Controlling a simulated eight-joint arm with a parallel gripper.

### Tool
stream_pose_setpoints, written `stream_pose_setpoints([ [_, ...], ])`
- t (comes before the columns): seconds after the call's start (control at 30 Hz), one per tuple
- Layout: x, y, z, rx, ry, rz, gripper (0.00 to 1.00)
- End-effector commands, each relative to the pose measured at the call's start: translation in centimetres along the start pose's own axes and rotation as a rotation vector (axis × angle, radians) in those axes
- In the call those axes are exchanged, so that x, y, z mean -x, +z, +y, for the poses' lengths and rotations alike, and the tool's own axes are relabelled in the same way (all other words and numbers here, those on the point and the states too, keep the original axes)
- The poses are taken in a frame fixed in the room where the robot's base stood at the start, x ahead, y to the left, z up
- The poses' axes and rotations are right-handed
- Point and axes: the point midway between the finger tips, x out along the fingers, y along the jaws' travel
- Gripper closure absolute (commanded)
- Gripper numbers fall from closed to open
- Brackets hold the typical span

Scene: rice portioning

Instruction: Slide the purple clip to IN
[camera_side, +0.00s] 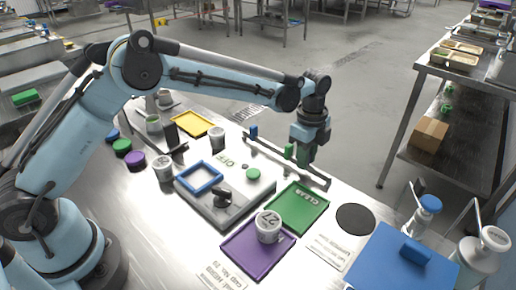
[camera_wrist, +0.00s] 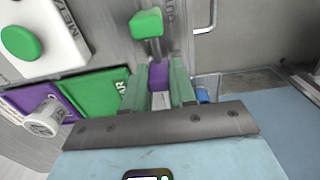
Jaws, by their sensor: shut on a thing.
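The purple clip (camera_wrist: 159,77) shows in the wrist view between the two green fingers of my gripper (camera_wrist: 160,88), which is shut on it. In the side view my gripper (camera_side: 303,156) is low at the rail (camera_side: 312,179), and the purple clip is hidden there. A green clip (camera_wrist: 146,24) stands ahead of the fingers in the wrist view; it also shows in the side view (camera_side: 290,151), just left of my gripper. A blue clip (camera_side: 253,132) stands near the rail's far left end. I cannot read an IN mark in either view.
A scale (camera_side: 222,208) with a blue frame stands beside the rail. A green mat (camera_side: 312,206) and a purple mat (camera_side: 268,259) holding a white tub (camera_side: 268,227) lie in front. A blue lid (camera_side: 385,262) is at the lower right. Free floor lies beyond the table.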

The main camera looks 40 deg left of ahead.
Motion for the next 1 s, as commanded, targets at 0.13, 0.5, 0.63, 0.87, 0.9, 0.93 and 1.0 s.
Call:
stream_pose_setpoints([
  [0.13,0.1,0.7,0.0,0.005,0.004,-0.013,0.70],
  [0.5,0.0,0.5,0.0,0.005,0.003,-0.009,0.49],
  [0.63,0.5,0.4,0.0,0.004,0.003,-0.009,0.49],
  [0.87,4.0,0.4,0.0,0.004,0.003,-0.009,0.49],
  [0.9,4.9,0.4,0.0,0.004,0.003,-0.009,0.49],
  [0.93,5.5,0.4,0.0,0.004,0.003,-0.009,0.49],
  [1.0,7.0,0.4,0.0,0.005,0.003,-0.009,0.49],
])
